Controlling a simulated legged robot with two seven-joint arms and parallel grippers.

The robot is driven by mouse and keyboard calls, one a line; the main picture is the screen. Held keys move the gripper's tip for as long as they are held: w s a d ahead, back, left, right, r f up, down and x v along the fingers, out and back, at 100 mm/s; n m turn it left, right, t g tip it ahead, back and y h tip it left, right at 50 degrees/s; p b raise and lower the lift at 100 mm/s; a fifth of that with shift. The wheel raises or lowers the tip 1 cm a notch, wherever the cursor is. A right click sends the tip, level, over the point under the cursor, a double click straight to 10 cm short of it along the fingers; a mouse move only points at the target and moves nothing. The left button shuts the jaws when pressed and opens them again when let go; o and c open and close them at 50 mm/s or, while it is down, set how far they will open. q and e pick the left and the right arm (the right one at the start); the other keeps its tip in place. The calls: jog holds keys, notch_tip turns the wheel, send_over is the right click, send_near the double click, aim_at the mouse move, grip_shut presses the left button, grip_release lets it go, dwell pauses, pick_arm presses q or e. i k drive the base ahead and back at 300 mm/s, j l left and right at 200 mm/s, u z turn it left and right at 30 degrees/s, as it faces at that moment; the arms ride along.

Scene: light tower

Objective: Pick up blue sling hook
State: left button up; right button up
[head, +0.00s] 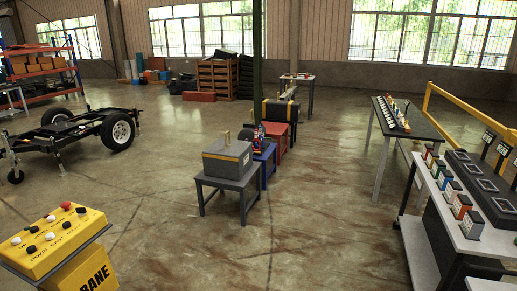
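I cannot make out a blue sling hook for certain. A small red and blue object (259,135) stands on a blue stool (266,156) near the middle, partly hidden behind a grey box; it is too small to identify. A small block with a blue face (452,191) stands in a row of colored blocks on the right bench (421,166). Small items (394,113) lie in a row on the dark table (426,127) behind that bench; their shapes are unclear. Neither of my grippers is in view.
The grey box (228,158) with a handle sits on a grey stool (225,186). A yellow crane control panel (54,240) stands front left, a wheeled trailer frame (80,127) behind it. A green post (257,60) rises mid-scene. The floor at front center is clear.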

aim_at(260, 135)
jog(key=i+l+z, duration=0.1)
jog(key=i+z, duration=0.4)
jog(key=i, duration=4.1)
jog(key=i+u, duration=0.3)
jog(key=i, duration=0.2)
jog(key=i+l+u, duration=0.35)
jog(key=i, duration=0.2)
jog(key=i+l+u, duration=0.3)
jog(key=i, duration=0.15)
